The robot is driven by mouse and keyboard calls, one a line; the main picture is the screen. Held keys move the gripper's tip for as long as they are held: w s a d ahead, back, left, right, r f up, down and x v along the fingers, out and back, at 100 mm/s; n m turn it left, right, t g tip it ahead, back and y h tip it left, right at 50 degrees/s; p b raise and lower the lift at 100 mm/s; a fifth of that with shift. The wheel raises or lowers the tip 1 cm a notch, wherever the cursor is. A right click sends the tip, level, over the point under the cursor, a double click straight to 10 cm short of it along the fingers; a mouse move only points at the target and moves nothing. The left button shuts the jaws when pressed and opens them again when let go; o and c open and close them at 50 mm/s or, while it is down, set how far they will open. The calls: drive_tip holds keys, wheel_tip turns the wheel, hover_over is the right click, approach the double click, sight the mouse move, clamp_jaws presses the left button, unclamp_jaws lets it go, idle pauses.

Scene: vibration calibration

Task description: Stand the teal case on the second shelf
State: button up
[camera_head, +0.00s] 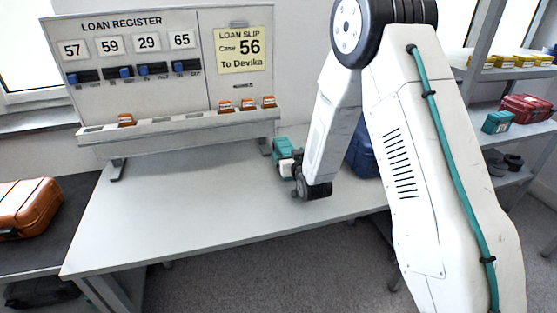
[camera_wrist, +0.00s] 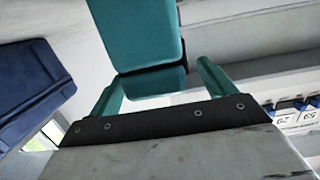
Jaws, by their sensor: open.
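A teal case (camera_wrist: 138,32) is just ahead of my gripper (camera_wrist: 160,78) in the wrist view, with its near end at the fingers. In the head view a teal shape (camera_head: 283,146) at the tabletop's back right is probably this case, partly hidden by my wrist. My gripper is open, its two teal fingers apart; I cannot tell whether they touch the case. A shelf unit stands at the right. Its middle shelf (camera_head: 530,131) holds another small teal case (camera_head: 498,122) beside a red case (camera_head: 526,108).
A blue case (camera_head: 362,155) stands behind my arm; a blue case also shows in the wrist view (camera_wrist: 35,88). The loan register board (camera_head: 165,65) stands along the table's back. An orange case (camera_head: 28,207) lies at the left. The table's front and left are clear.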

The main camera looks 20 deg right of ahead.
drive_tip(key=shift+w+d+f, duration=0.1)
drive_tip(key=shift+w+f, duration=0.1)
drive_tip(key=shift+w, duration=1.05)
drive_tip(key=c, duration=1.3)
drive_tip(key=shift+c, duration=1.1)
drive_tip(key=shift+r, duration=0.15)
